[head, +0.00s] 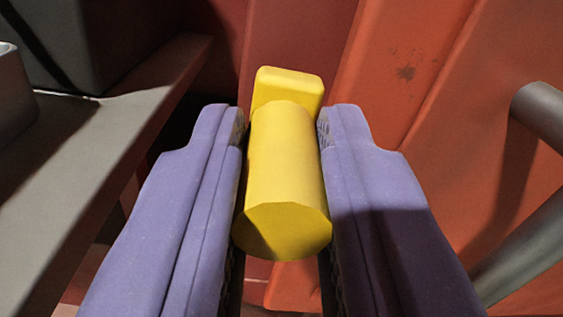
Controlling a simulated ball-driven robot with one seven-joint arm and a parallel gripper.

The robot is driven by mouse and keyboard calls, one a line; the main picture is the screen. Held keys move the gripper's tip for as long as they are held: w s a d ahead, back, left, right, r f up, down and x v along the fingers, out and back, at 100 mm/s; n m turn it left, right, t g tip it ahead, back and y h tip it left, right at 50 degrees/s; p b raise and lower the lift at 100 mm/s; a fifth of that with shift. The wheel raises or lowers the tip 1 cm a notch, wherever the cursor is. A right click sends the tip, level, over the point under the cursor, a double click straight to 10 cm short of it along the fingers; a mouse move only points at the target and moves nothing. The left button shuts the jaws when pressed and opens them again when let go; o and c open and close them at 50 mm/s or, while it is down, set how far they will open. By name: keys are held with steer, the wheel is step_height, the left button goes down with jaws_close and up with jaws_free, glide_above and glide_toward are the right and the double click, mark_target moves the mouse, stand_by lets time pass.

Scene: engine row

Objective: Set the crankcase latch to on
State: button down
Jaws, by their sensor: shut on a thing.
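The crankcase latch (285,160) is a yellow rounded handle with a small yellow block (289,85) at its far end. It is in the middle of the head view, in front of a red-orange panel. My gripper (280,125) has its two purple fingers on the left and right sides of the yellow handle, shut on it. The handle's near end sticks out between the fingers toward me. Where the latch joins the panel is hidden behind the handle, and I see no on or off marking.
A grey ledge (110,150) runs along the left, with a grey object (12,90) on it. An orange panel (420,90) stands at the right, with a dark grey pipe (540,215) close to the right finger's side. The gap left of the latch is dark.

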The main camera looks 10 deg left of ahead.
steer(key=shift+d, duration=0.1)
steer(key=d+f+m+b, duration=0.2)
steer(key=m+b, duration=0.1)
steer(key=m, duration=0.6)
steer(key=w+d+f+m+b, duration=0.1)
steer(key=d+f+m+b, duration=0.1)
steer(key=m, duration=0.6)
steer(key=shift+f+m+b, duration=0.3)
steer(key=shift+m+b, duration=0.1)
steer(key=shift+b, duration=0.45)
steer(key=shift+d, duration=0.1)
steer(key=shift+f, duration=0.1)
steer(key=c, duration=1)
jaws_free()
steer(key=shift+o, duration=0.2)
